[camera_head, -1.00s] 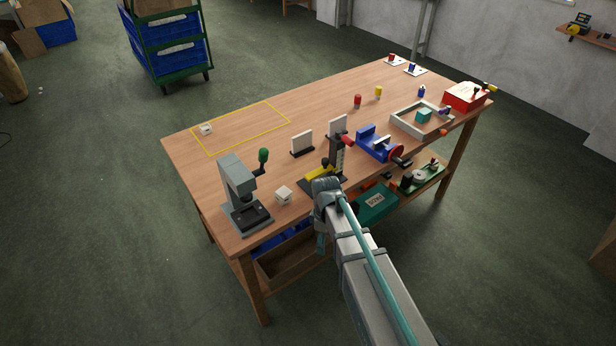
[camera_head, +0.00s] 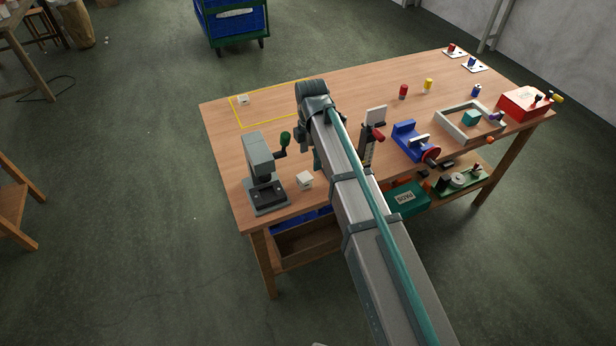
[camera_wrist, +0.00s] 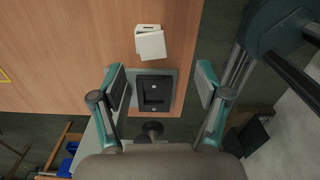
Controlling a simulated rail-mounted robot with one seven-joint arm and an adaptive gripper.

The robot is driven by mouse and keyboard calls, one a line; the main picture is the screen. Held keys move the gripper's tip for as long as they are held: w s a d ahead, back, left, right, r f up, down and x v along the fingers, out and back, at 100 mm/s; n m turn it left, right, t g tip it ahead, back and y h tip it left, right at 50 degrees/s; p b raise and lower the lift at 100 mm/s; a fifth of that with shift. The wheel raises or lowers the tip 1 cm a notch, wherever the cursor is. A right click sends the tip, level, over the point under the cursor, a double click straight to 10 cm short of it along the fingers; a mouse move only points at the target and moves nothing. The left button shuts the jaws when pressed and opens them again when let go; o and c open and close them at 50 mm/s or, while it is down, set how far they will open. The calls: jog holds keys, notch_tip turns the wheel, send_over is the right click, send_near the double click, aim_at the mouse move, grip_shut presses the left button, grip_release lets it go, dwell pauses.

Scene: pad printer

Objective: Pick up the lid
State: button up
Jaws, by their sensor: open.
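A small white box-like piece (camera_head: 305,180) sits on the table just right of the grey press (camera_head: 262,170). In the wrist view it shows as a flat white square (camera_wrist: 151,45) overlapping a slotted white part (camera_wrist: 147,28); I take the square for the lid but cannot be sure. My gripper (camera_wrist: 161,84) is open and empty. In the wrist view its fingers frame the press's dark square plate (camera_wrist: 154,92), with the white piece beyond the fingertips. In the head view the fingers are mostly hidden by my arm. Another small white piece (camera_head: 243,100) lies inside the yellow outline.
The press stands close beside the white piece. A blue vise (camera_head: 408,138), a grey tray frame (camera_head: 450,112), a red box (camera_head: 522,102) and red and yellow cylinders occupy the table's right half. The yellow-outlined area (camera_head: 240,125) is mostly clear.

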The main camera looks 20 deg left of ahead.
jog(key=a+r+n, duration=0.1)
jog(key=a+r, duration=0.1)
jog(key=p, duration=0.1)
send_over(306, 176)
jog(key=f, duration=0.5)
jog(key=shift+s+f, duration=0.2)
jog(key=shift+f, duration=0.1)
jog(key=shift+w+f+p, duration=0.2)
jog(key=shift+f+p, duration=1)
jog(key=shift+f, duration=1.55)
jog(key=shift+c, duration=0.2)
jog(key=c, duration=0.8)
